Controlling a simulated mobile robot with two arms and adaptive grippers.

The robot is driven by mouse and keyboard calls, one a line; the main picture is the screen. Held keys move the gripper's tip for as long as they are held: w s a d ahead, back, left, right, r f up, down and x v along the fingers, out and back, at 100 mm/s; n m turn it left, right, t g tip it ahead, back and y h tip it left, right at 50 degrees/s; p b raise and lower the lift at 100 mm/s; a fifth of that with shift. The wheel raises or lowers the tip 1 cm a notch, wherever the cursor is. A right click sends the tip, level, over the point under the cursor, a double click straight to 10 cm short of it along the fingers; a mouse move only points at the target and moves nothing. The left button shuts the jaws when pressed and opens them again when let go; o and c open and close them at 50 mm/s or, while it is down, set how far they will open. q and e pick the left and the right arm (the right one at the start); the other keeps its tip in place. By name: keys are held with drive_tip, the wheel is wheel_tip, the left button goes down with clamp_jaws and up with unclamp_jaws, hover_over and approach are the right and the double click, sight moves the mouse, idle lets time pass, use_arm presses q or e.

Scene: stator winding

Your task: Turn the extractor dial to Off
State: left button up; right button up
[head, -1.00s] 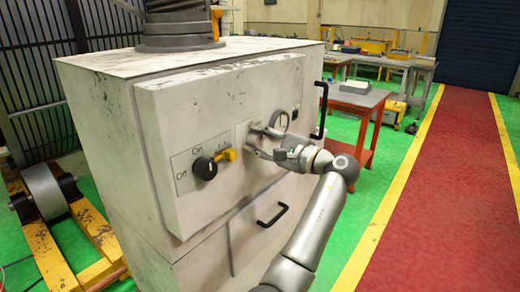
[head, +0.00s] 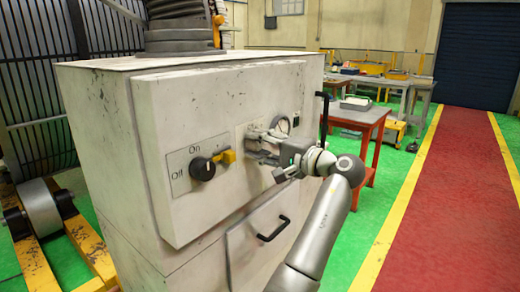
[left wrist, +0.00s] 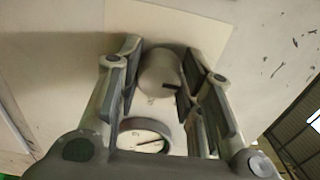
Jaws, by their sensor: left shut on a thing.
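A black round dial (head: 203,169) with On and Off labels sits on a plate at the left of the white cabinet's front. My left gripper (head: 257,143) is at the panel farther right, apart from the black dial. In the left wrist view its two fingers (left wrist: 162,62) stand on either side of a pale round knob (left wrist: 160,75) with a dark mark, and are shut on it. The fingers hide this knob in the head view. A round gauge (left wrist: 146,137) is beside the knob; it also shows in the head view (head: 282,124). My right gripper is not in view.
A yellow handle (head: 226,157) juts out beside the black dial. Black handles are on the drawer (head: 274,229) and the cabinet's right side (head: 323,118). A red table (head: 366,121) stands behind at right. Green and red floor is clear at right.

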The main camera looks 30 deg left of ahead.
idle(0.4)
use_arm(q)
drive_tip(key=o, duration=1)
drive_tip(key=shift+a, duration=0.1)
drive_tip(key=shift+d, duration=0.35)
drive_tip(key=d, duration=0.7)
drive_tip(key=s+d, duration=0.1)
drive_tip(key=d, duration=0.3)
drive_tip(key=shift+d, duration=0.2)
